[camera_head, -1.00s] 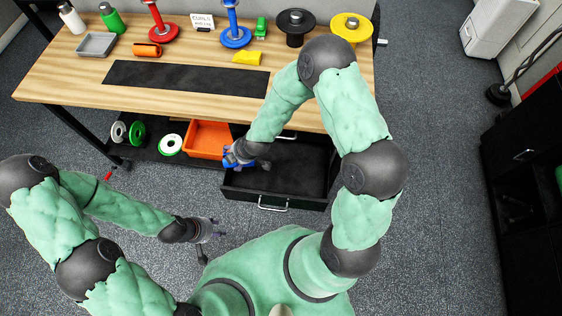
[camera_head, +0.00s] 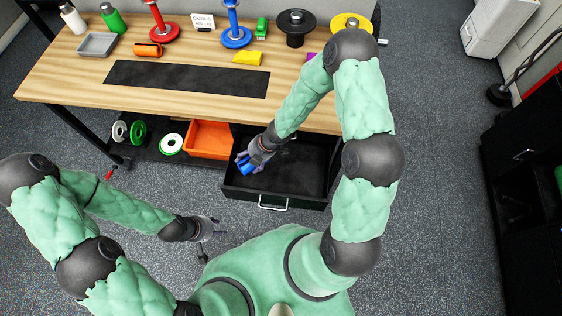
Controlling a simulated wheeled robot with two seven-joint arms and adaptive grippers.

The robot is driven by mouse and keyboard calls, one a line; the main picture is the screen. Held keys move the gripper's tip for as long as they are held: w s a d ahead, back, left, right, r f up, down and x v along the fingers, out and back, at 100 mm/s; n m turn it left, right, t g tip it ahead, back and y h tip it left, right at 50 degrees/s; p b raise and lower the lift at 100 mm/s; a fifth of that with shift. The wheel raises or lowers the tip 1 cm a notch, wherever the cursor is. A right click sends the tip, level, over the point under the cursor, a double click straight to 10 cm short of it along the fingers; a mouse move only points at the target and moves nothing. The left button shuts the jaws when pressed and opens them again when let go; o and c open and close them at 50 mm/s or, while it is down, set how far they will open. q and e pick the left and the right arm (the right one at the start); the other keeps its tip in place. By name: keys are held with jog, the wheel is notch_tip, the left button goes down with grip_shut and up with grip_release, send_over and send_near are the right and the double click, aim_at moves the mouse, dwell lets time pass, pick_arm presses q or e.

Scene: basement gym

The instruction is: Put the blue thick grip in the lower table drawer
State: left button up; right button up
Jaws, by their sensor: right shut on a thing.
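The blue thick grip (camera_head: 246,166) is in my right gripper (camera_head: 252,160), which is shut on it. Both are over the left part of the open lower table drawer (camera_head: 300,172), a black drawer pulled out under the table with a silver handle. I cannot tell how high above the drawer floor the grip is. My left gripper (camera_head: 216,229) is at lower left over the floor, apart from the drawer and empty; its finger opening is too small to judge.
The wooden table (camera_head: 60,75) carries several coloured grips, weight posts and bottles. An orange bin (camera_head: 209,139) and white and green plates (camera_head: 171,144) sit on the lower shelf left of the drawer. A small red item (camera_head: 109,174) lies near the table leg.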

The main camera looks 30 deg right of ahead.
jog(key=shift+d+f, duration=0.1)
jog(key=shift+d, duration=0.15)
jog(key=shift+s+f+b, duration=0.1)
jog(key=shift+f+b, duration=0.2)
jog(key=shift+f, duration=0.1)
jog(key=shift+n, duration=0.3)
notch_tip(320, 180, down, 13)
jog(key=b, duration=0.7)
jog(key=shift+r+b, duration=0.15)
jog(key=shift+b, duration=0.2)
jog(key=shift+f+b, duration=1)
jog(key=shift+f, duration=1.2)
jog(key=shift+f, duration=0.1)
jog(key=o, duration=1.3)
